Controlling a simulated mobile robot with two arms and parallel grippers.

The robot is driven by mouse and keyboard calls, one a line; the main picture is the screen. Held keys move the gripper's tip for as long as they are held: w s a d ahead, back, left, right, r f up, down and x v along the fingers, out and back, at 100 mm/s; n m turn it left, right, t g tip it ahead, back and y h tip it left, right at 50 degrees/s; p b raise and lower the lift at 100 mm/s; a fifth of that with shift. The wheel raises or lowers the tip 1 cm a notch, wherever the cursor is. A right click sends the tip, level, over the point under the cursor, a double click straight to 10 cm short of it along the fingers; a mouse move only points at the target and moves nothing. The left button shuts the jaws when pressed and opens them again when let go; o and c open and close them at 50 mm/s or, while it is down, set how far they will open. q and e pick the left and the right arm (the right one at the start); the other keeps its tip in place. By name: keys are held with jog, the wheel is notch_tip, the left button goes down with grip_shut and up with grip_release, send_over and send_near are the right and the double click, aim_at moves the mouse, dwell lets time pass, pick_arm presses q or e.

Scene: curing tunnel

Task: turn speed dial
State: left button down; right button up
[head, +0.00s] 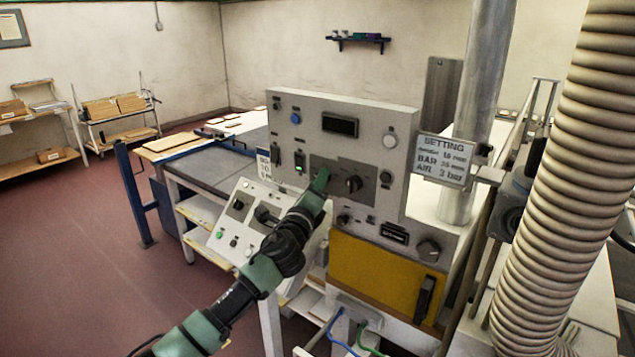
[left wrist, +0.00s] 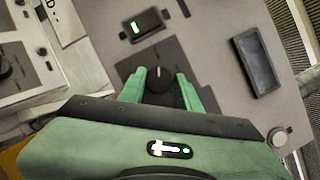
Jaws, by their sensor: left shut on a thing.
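My left gripper (head: 321,181) reaches the front of the grey control panel (head: 400,117). In the left wrist view its two green fingers (left wrist: 161,77) stand on either side of a dark round dial (left wrist: 159,91) with a pale pointer mark, and they are shut on it. The dial sits on a dark plate (left wrist: 150,58). No label reading "speed" is legible. My right gripper is not in view.
A green-lit switch (head: 300,160) and a dark display (head: 340,125) are near the gripper. A sloped control box (head: 238,206) stands below left. A sign (head: 443,161), a metal pipe (head: 482,110) and a ribbed hose (head: 560,180) stand at right. Floor at left is clear.

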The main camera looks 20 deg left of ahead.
pick_arm(q)
jog(key=shift+n, duration=0.5)
jog(key=c, duration=1)
grip_release()
jog(key=shift+s, duration=0.1)
jog(key=s+f+b, duration=0.1)
jog(key=s+b, duration=0.1)
jog(key=s, duration=0.5)
jog(key=shift+s+b, duration=0.25)
jog(key=shift+b, duration=0.1)
jog(key=shift+f, duration=0.15)
